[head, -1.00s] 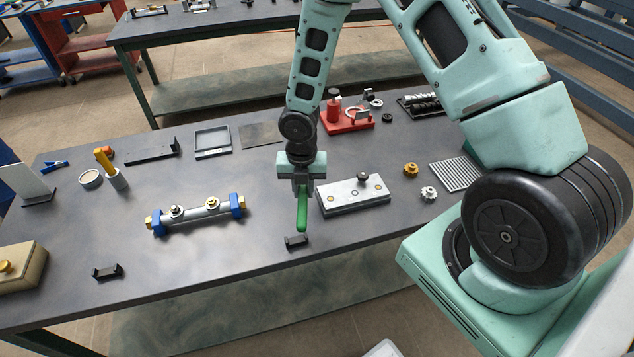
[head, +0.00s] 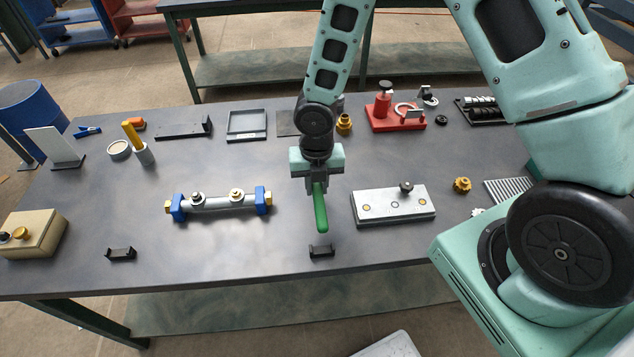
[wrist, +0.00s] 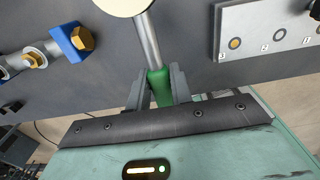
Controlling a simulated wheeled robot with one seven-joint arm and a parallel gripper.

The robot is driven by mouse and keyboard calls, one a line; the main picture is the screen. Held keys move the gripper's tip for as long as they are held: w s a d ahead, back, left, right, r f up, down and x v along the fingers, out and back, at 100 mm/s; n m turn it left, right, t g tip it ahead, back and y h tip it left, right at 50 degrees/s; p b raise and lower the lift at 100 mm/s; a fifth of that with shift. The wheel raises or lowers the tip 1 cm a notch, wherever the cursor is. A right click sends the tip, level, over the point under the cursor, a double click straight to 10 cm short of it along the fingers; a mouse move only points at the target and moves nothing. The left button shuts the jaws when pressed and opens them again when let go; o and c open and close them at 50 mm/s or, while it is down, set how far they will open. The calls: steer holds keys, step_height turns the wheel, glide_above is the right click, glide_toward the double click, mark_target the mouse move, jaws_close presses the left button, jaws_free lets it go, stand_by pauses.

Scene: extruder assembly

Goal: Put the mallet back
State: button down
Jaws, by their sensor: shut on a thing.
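The mallet has a green handle (head: 320,208), a steel shaft (wrist: 147,42) and a cream head (wrist: 122,5), cut off by the wrist view's top edge. My gripper (head: 318,186) is shut on the green handle and holds it above the table, between the barrel assembly and the grey plate. In the wrist view, the fingers (wrist: 158,90) sit on both sides of the handle. The mallet's head is hidden behind my arm in the head view. Two small black cradles stand near the table's front edge, one at left (head: 121,253) and one just below the handle's end (head: 321,250).
A steel barrel with blue end clamps (head: 263,198) lies left of my gripper. A grey plate with a black knob (head: 395,204) lies to the right. A tan box (head: 40,236) stands at the far left. The front strip between the cradles (head: 215,252) is clear.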

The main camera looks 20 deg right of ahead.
steer(key=shift+f+b, duration=2.45)
steer(key=shift+f, duration=1)
steer(key=shift+f+b, duration=0.8)
steer(key=shift+f, duration=0.25)
steer(key=c, duration=1.2)
jaws_free()
steer(key=shift+o, duration=0.2)
step_height(320, 180, up, 17)
steer(key=shift+w+r+p, duration=0.15)
steer(key=shift+r+p, duration=0.05)
steer(key=shift+p, duration=0.7)
steer(key=s+a+r+m+b, duration=0.1)
steer(key=s+a+r+m, duration=0.2)
steer(key=s+m, duration=0.7)
steer(key=s+a+r+m+b, duration=0.1)
steer(key=s+a+r+m, duration=0.2)
steer(key=s+m, duration=0.7)
steer(key=r+m, duration=0.1)
steer(key=m, duration=0.3)
steer(key=shift+s+a+r+m+y+b, duration=0.2)
steer(key=shift+r+m+y+b, duration=0.1)
steer(key=shift+r+m, duration=0.1)
